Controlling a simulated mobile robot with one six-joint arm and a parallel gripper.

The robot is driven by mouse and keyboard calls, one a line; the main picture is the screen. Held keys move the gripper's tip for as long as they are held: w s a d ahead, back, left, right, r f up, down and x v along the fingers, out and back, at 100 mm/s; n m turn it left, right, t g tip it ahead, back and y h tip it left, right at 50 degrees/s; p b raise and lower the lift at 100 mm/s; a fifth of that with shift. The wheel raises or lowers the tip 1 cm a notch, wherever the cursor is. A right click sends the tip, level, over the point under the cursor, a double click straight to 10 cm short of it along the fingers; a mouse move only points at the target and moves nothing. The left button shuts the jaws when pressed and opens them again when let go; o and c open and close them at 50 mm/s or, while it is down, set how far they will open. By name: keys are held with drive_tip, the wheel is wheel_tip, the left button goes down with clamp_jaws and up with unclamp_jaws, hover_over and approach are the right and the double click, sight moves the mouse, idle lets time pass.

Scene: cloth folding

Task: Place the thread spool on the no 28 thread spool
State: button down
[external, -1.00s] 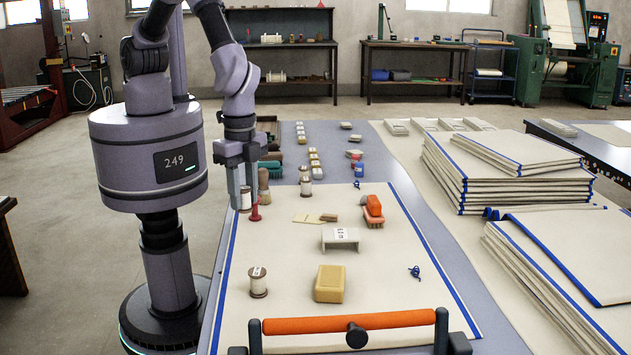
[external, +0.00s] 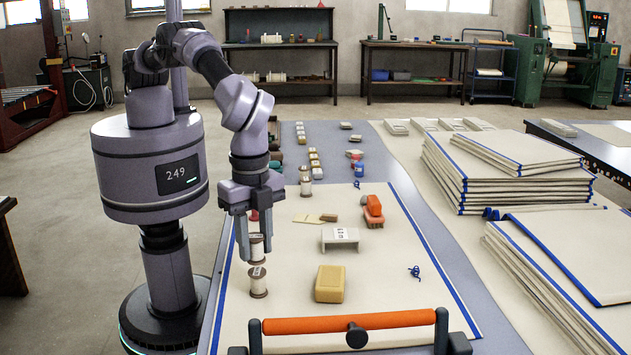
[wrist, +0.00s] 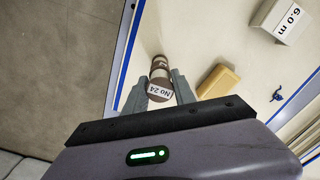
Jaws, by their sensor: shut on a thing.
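My gripper (external: 249,252) is shut on a white thread spool with brown ends (external: 257,246). In the wrist view the held spool (wrist: 160,91) reads "No 24" and sits upright between my fingertips (wrist: 160,96). A second white spool with brown ends (external: 258,284) stands on the cream cloth, directly below the held one in the external view. Part of that lower spool (wrist: 159,64) shows past the held one in the wrist view. I cannot tell whether the two touch. The lower spool's number is not readable.
A yellow block (external: 329,284) lies right of the spools. A white labelled stand (external: 340,239), an orange brush (external: 373,211) and blue thread (external: 414,272) are farther right. Another spool (external: 306,186) stands behind. An orange bar (external: 349,322) crosses the front. Cloth between them is clear.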

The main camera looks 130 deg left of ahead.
wheel_tip(320, 180, down, 2)
drive_tip(key=shift+f, duration=0.1)
drive_tip(key=shift+f+b, duration=0.15)
drive_tip(key=shift+b, duration=0.15)
drive_tip(key=c, duration=1)
unclamp_jaws()
drive_tip(key=shift+c, duration=0.2)
